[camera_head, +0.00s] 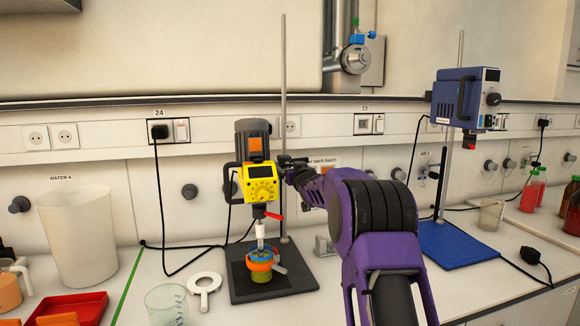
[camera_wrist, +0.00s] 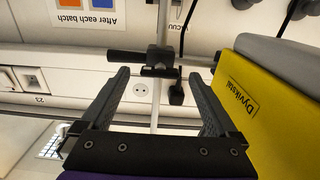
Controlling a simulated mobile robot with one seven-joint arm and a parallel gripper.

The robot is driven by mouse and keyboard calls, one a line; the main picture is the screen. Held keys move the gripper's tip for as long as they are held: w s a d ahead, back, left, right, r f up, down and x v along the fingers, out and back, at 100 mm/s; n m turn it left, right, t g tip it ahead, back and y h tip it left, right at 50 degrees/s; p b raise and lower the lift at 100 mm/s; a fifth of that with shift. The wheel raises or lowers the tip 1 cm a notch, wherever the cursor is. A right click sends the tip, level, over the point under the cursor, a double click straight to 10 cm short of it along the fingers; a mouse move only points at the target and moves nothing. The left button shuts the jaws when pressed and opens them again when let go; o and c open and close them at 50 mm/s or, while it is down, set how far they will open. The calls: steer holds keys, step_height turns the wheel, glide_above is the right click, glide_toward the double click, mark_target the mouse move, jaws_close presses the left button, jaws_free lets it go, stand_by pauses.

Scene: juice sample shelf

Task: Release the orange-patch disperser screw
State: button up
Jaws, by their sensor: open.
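The orange-patch disperser (camera_head: 257,182) is yellow with a grey motor and an orange patch (camera_head: 255,142). It hangs on a metal stand rod (camera_head: 284,80), held by a black clamp (camera_head: 284,160). My gripper (camera_head: 294,172) is at the clamp, just right of the rod. In the wrist view, which looks upside down, my gripper (camera_wrist: 160,77) is open, with the clamp (camera_wrist: 160,62) and a small dark knob (camera_wrist: 176,94) between and beyond the fingers. I cannot tell whether the fingers touch the knob. The disperser's yellow side (camera_wrist: 270,100) is close to one finger.
A clamped orange-and-green vessel (camera_head: 263,262) stands under the disperser on a dark base plate (camera_head: 240,283). A blue disperser (camera_head: 466,97) stands on a blue base (camera_head: 460,243) at right. A beaker (camera_head: 165,305), white ring (camera_head: 205,284) and red tray (camera_head: 85,307) are at front left.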

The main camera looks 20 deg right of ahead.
steer(key=shift+w, duration=0.4)
steer(key=c, duration=1.4)
